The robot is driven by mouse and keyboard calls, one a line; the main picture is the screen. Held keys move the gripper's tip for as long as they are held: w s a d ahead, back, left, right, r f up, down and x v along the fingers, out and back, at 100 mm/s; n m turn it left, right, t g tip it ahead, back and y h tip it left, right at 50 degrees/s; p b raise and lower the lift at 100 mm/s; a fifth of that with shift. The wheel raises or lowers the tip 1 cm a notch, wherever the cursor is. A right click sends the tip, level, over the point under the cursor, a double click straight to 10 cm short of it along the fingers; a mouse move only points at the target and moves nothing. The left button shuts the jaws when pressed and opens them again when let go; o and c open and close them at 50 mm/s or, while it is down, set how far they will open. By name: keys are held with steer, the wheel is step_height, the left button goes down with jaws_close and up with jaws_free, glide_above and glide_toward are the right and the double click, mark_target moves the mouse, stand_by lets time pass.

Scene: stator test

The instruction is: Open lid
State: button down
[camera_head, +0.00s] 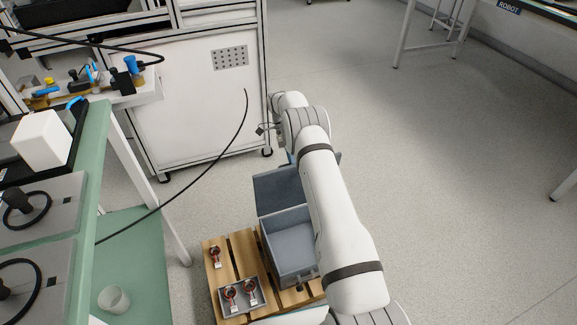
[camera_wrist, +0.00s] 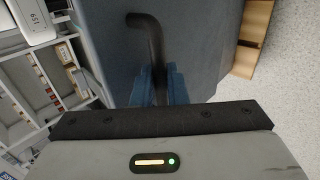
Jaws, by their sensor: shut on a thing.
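The grey-blue box (camera_head: 290,246) sits on a wooden slatted pallet, and its inside looks empty where it shows. Its lid (camera_head: 276,191) stands raised at the far edge of the box, so the box is open. In the wrist view the lid's flat face (camera_wrist: 205,40) fills the middle, with a dark bent handle (camera_wrist: 148,30) on it. My gripper (camera_wrist: 162,84) has its blue fingers shut around the handle's straight part. In the head view my arm hides most of the gripper and the right side of the box.
The wooden pallet (camera_head: 241,249) also carries a small tray (camera_head: 239,296) with red and metal parts, and one more such part (camera_head: 214,257). A green table (camera_head: 95,150) stands left, a white cabinet (camera_head: 200,110) behind.

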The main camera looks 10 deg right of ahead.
steer(key=shift+w+d+f+g+b, duration=0.25)
steer(key=shift+w+f+g+b, duration=0.1)
steer(key=shift+w+f+g, duration=0.35)
steer(key=shift+w+a+r, duration=0.1)
steer(key=shift+a+r, duration=0.05)
steer(key=shift+a, duration=0.1)
steer(key=c, duration=1.7)
jaws_free()
steer(key=shift+o, duration=1.2)
steer(key=shift+w+a+r, duration=0.1)
steer(key=shift+r, duration=0.1)
steer(key=shift+r, duration=0.1)
